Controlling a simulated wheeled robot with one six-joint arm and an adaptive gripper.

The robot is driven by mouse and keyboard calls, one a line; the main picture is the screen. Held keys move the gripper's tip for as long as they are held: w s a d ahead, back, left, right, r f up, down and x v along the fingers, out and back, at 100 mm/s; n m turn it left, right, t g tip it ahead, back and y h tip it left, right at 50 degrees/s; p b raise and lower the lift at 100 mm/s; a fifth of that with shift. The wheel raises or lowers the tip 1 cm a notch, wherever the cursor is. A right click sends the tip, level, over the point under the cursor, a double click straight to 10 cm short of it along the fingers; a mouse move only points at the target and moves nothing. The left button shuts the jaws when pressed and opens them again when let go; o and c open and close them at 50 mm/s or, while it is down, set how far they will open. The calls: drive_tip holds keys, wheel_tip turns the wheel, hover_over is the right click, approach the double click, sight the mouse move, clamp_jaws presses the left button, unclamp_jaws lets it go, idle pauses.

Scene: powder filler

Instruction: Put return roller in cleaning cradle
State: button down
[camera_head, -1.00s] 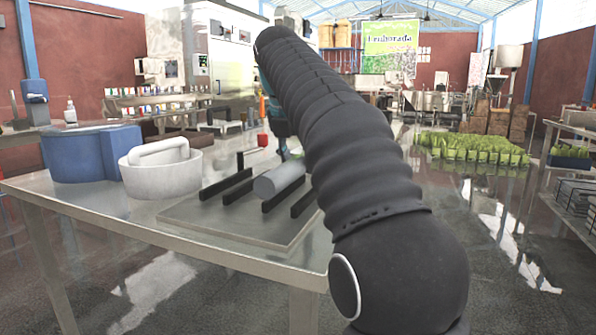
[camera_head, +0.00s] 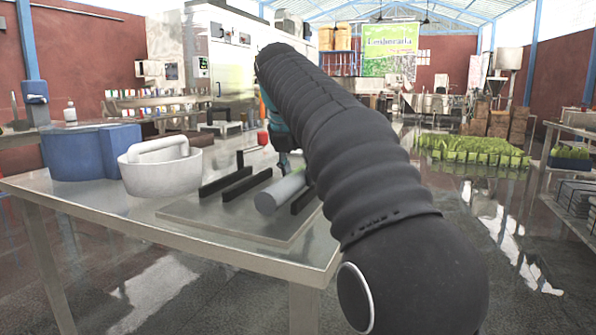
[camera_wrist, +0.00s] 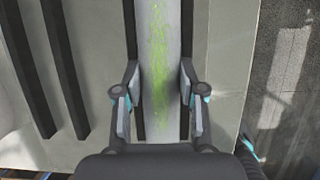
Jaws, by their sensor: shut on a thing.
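The return roller is a pale grey cylinder with green powder marks, seen in the head view (camera_head: 279,194) and running lengthwise in the wrist view (camera_wrist: 159,40). My gripper (camera_wrist: 160,85) is shut on it, one finger on each side. The cleaning cradle is a flat grey plate (camera_head: 225,226) with several upright black rails. In the wrist view the roller lines up between the two right-hand rails, with two other rails (camera_wrist: 64,70) to the left. I cannot tell whether it rests on the plate or hangs just above. My arm hides most of the gripper in the head view.
A white tub with a handle (camera_head: 160,172) and a blue container (camera_head: 88,152) stand left of the cradle on the metal table (camera_head: 60,190). A rod with a red end (camera_head: 262,138) stands behind. The table's front right edge is close to the cradle.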

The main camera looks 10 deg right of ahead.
sight(294, 173)
drive_tip(key=c, duration=0.7)
unclamp_jaws()
drive_tip(key=v, duration=0.3)
drive_tip(key=p+v, duration=0.1)
drive_tip(key=v, duration=0.2)
drive_tip(key=shift+w+r+p, duration=0.15)
drive_tip(key=shift+r+p, duration=0.15)
drive_tip(key=shift+r, duration=0.05)
drive_tip(key=shift+v, duration=1)
drive_tip(key=shift+d, duration=0.1)
